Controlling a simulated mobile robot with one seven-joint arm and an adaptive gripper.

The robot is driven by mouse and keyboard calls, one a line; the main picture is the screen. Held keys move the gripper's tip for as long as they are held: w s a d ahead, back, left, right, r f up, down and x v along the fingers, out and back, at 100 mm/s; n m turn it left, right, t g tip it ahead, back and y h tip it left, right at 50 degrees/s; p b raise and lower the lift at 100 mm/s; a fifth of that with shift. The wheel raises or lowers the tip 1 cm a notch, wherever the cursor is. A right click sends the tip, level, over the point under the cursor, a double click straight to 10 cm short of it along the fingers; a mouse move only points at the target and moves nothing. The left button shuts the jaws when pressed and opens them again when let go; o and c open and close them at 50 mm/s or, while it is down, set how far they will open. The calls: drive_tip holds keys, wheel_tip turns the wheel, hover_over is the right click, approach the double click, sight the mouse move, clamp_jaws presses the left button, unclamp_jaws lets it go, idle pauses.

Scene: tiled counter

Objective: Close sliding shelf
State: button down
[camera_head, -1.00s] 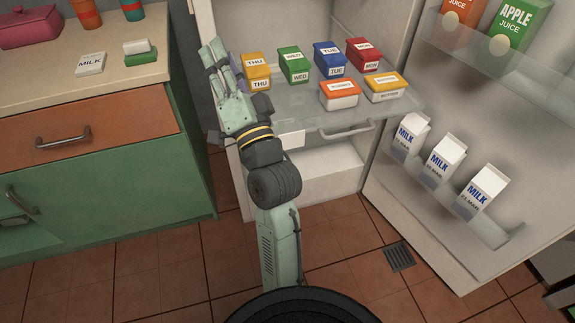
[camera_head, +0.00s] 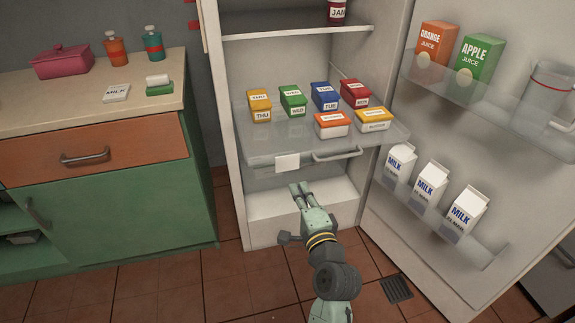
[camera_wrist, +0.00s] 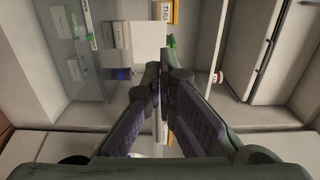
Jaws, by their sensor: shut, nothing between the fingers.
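The sliding shelf (camera_head: 268,152) is a clear glass tray sticking out of the open fridge, with a bar handle (camera_head: 337,155) and a white label (camera_head: 287,162) on its front edge. Lidded boxes stand on it: yellow (camera_head: 260,107), green (camera_head: 292,101), blue (camera_head: 324,98), red (camera_head: 354,94), orange and white (camera_head: 332,124), yellow and white (camera_head: 374,119). My gripper (camera_head: 299,188) is shut and empty, low in front of the fridge, below the label in the picture. In the wrist view the closed fingers (camera_wrist: 161,74) point toward the label (camera_wrist: 149,42); contact with the shelf cannot be told.
The fridge door (camera_head: 412,225) stands open at the right with milk cartons (camera_head: 430,183) and juice cartons (camera_head: 478,58). A white fixed shelf (camera_head: 300,32) is above. A green cabinet (camera_head: 110,210) stands left.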

sight(285, 159)
drive_tip(key=p+x, duration=0.2)
drive_tip(key=x, duration=0.8)
drive_tip(key=shift+w, duration=0.15)
drive_tip(key=shift+a, duration=0.1)
